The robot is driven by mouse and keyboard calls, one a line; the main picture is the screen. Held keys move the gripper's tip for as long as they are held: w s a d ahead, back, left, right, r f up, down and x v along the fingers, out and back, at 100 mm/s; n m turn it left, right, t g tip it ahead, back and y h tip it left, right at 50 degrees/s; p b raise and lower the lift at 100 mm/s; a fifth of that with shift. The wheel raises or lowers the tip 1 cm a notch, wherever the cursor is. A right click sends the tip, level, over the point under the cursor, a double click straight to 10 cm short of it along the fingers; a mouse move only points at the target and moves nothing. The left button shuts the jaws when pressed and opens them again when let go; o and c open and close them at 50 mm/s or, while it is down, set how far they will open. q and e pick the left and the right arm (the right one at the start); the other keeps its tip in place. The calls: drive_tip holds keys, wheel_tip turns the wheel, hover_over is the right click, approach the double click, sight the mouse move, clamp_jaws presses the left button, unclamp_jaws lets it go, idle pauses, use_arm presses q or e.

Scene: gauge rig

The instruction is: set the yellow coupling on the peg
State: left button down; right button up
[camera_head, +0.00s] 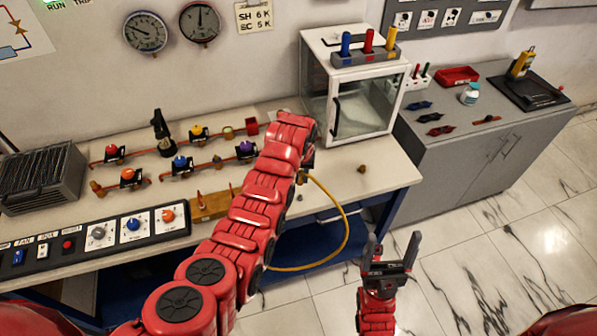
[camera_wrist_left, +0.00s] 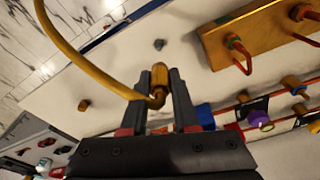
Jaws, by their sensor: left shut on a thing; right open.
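My left gripper (camera_wrist_left: 160,78) is shut on the brass-yellow coupling (camera_wrist_left: 158,90), which sits between its fingertips with a yellow hose (camera_wrist_left: 75,62) attached. In the head view the hose (camera_head: 347,232) loops down past the bench's front edge; my left arm hides most of the gripper. A wooden board (camera_head: 213,207) on the bench carries upright copper pegs (camera_head: 201,199). The board also shows in the left wrist view (camera_wrist_left: 262,38), apart from the coupling. A small grey piece (camera_wrist_left: 159,44) stands on the bench beyond the fingertips; I cannot tell what it is. My right gripper (camera_head: 391,245) is open and empty, over the floor.
A glass-fronted cabinet (camera_head: 357,100) stands at the bench's right. Red pipes with coloured valves (camera_head: 180,163) run behind the board. A small brown fitting (camera_head: 362,169) lies near the right end. A switch panel (camera_head: 90,240) lines the front left.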

sight(300, 195)
use_arm(q)
drive_tip(key=shift+s, duration=0.15)
drive_tip(key=shift+f+b, duration=0.15)
drive_tip(key=shift+b, duration=0.25)
drive_tip(key=shift+f+b, duration=1.5)
drive_tip(key=shift+f, duration=0.95)
drive_tip(key=shift+b, duration=0.5)
drive_tip(key=shift+f, duration=0.25)
drive_tip(key=shift+f+b, duration=0.7)
drive_tip(key=shift+f, duration=0.15)
drive_tip(key=shift+f, duration=0.2)
